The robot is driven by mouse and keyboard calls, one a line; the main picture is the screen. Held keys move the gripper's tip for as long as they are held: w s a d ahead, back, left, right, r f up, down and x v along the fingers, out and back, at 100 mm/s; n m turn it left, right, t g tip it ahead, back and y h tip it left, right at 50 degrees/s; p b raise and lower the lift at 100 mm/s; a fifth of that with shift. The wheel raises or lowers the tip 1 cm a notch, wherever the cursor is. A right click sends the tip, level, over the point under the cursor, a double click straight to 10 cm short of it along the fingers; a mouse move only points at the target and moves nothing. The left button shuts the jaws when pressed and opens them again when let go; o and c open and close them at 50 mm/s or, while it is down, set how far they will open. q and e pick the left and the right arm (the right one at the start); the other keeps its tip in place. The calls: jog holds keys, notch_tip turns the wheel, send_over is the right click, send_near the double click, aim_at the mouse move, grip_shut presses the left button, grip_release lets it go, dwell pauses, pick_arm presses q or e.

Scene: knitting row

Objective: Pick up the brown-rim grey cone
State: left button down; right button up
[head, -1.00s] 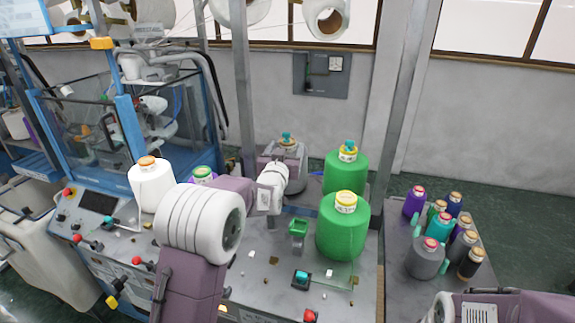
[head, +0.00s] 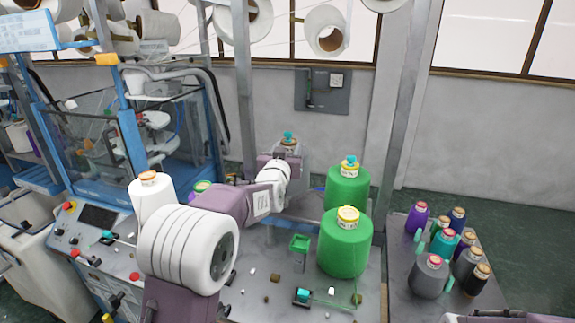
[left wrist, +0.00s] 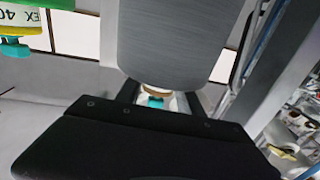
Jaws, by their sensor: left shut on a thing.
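The brown-rim grey cone (head: 289,147) is at the back of the machine top in the head view, with a teal tip above its brown rim. My arm hides much of its body. In the left wrist view its grey body (left wrist: 175,45) fills the upper middle, and its brown rim and teal tip show between the fingers. My left gripper (left wrist: 162,100) is shut on the cone at that end. Whether the cone's base touches a surface is hidden. My right gripper is out of view; only a bit of that arm shows at the bottom right.
Two green cones (head: 343,245) stand right of my left arm, one behind the other. A white cone (head: 152,200) stands left. A side table at right (head: 405,305) holds several purple, teal, grey and black cones. A metal post (head: 243,100) rises near the held cone.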

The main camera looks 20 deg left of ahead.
pick_arm(q)
notch_tip(320, 180, up, 23)
jog(key=p, duration=1.2)
jog(key=shift+r, duration=0.15)
